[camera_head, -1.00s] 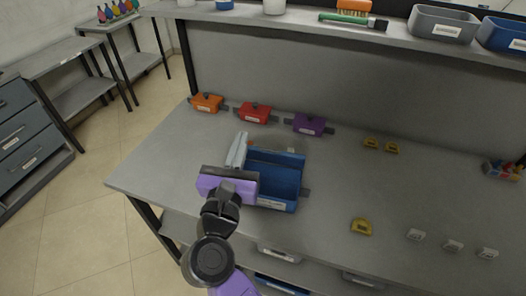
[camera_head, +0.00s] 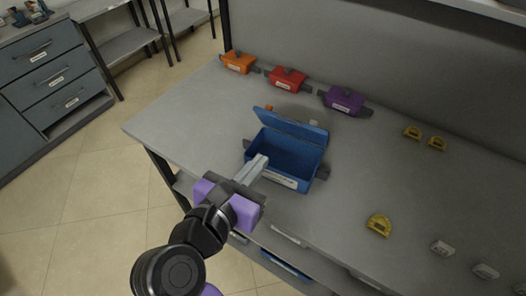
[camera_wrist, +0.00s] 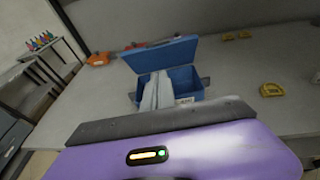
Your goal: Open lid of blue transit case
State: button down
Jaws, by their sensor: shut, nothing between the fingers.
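The blue transit case (camera_head: 286,159) stands on the grey workbench with its lid (camera_head: 287,128) raised along the far side, leaning back, and its inside showing empty. In the wrist view the case (camera_wrist: 187,83) is ahead, with the lid (camera_wrist: 160,54) upright behind it. My gripper (camera_head: 259,162) is shut and empty, at the near left front of the case, its fingertips close to the front wall. I cannot tell whether they touch it. In the wrist view the fingers (camera_wrist: 156,88) hide part of the case's front left.
Orange (camera_head: 239,62), red (camera_head: 287,78) and purple (camera_head: 345,100) cases stand along the back of the workbench (camera_head: 185,112). Yellow pieces (camera_head: 379,224) and small white labelled items (camera_head: 442,247) lie to the right. The bench is clear left of the blue case.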

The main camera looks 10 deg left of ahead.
jog(key=p, duration=0.2)
send_near(287, 122)
notch_tip(287, 122, down, 3)
jog(key=w, duration=0.2)
jog(key=shift+w+d+r+p, duration=0.25)
jog(key=shift+w+d+p, duration=0.05)
jog(key=shift+w, duration=0.3)
jog(key=shift+w+d+r+p, duration=0.25)
jog(key=shift+w+d+p, duration=0.1)
jog(key=shift+w, duration=0.3)
jog(key=shift+w+d+r, duration=0.15)
jog(key=shift+w, duration=0.45)
